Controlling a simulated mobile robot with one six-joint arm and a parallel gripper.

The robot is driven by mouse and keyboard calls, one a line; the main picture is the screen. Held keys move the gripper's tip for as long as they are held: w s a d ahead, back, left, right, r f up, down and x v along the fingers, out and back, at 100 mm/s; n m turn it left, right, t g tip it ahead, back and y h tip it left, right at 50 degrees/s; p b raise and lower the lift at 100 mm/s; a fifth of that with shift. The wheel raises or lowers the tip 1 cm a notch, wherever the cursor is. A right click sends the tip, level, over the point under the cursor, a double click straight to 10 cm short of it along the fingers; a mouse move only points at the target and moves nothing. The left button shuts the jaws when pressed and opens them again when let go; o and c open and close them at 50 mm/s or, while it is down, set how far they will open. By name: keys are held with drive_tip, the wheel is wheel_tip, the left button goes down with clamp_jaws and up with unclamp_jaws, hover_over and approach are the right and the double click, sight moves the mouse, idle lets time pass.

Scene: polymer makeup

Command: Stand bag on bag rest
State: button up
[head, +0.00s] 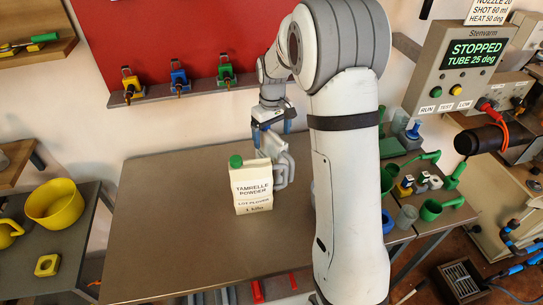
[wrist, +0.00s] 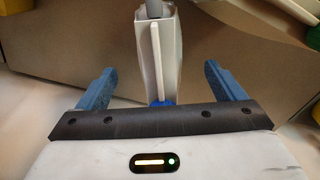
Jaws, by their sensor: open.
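A cream bag (head: 252,195), lettered as Tamrelle powder, stands upright on the brown table (head: 165,220). It has a green cap on its top left corner. My gripper (head: 270,130) is just behind and above the bag, pointing down, with its blue fingers apart. A grey looped piece (head: 284,168) is beside the bag's right edge, below the gripper; I cannot tell whether it is the bag rest. In the wrist view, the open blue fingers of my gripper (wrist: 160,85) are on either side of a pale upright piece (wrist: 158,45). Contact cannot be made out.
A red panel (head: 170,40) with several coloured nozzles on a ledge is behind the table. A yellow bowl (head: 54,204) stands on a side table at left. Green cups and small parts crowd a stand (head: 425,185) at right. The table's left half is clear.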

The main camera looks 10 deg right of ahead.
drive_tip(key=shift+f, duration=0.65)
drive_tip(key=shift+c, duration=0.6)
clamp_jaws()
drive_tip(key=shift+r, duration=0.15)
